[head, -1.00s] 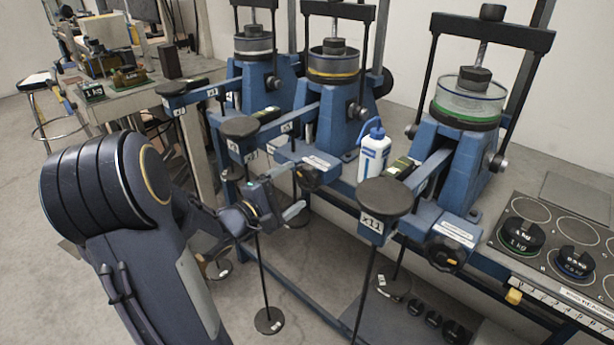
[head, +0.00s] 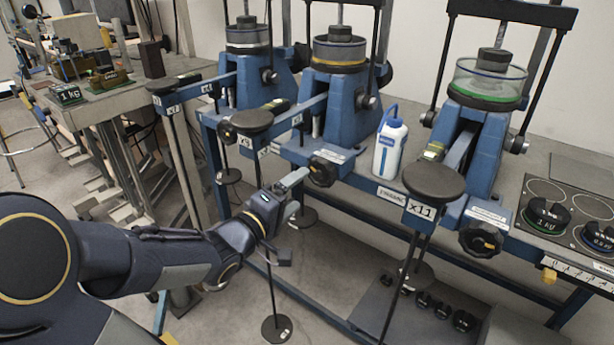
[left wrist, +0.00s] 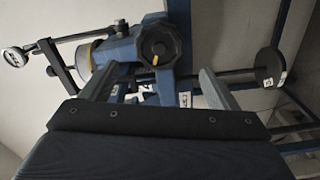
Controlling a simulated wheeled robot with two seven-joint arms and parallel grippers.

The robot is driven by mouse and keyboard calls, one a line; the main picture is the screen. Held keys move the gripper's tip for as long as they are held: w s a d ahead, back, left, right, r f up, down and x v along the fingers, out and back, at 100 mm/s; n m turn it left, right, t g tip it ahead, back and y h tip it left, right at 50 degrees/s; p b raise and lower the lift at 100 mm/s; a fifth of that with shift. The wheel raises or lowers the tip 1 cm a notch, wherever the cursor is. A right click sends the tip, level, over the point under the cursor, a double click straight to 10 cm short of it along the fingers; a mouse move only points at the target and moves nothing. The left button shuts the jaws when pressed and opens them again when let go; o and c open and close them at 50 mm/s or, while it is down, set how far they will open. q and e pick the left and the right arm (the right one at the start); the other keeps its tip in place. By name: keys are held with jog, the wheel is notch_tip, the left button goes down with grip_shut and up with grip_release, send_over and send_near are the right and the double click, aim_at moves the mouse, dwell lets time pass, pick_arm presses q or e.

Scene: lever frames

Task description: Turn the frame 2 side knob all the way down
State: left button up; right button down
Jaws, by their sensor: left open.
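Three blue lever frames stand in a row on a blue bench. The middle one (head: 340,112), with a yellow-ringed cylinder, I take as frame 2; no number is readable. Its black side knob (head: 322,172) sits at its near end. My left gripper (head: 292,196) is open and empty, left of and slightly below this knob, apart from it. In the left wrist view a black lobed knob (left wrist: 159,47) with a yellow mark, apparently the same one, lies ahead between the open fingers (left wrist: 158,86). My right gripper is not in view.
The middle frame's round lever pad (head: 251,122) and hanging rod are close to my left gripper. A white bottle (head: 391,145) stands right of the knob. The x11 pad (head: 434,180) and another knob (head: 480,239) are further right. Weights (head: 547,214) lie on the right panel.

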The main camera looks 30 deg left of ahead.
aim_at(318, 175)
pick_arm(q)
jog(key=w, duration=0.3)
jog(key=w+b, duration=0.1)
jog(key=w, duration=0.2)
jog(key=w+d+b, duration=0.1)
jog(key=w, duration=0.2)
jog(key=shift+w, duration=0.25)
jog(key=shift+s, duration=0.1)
jog(key=c, duration=1.3)
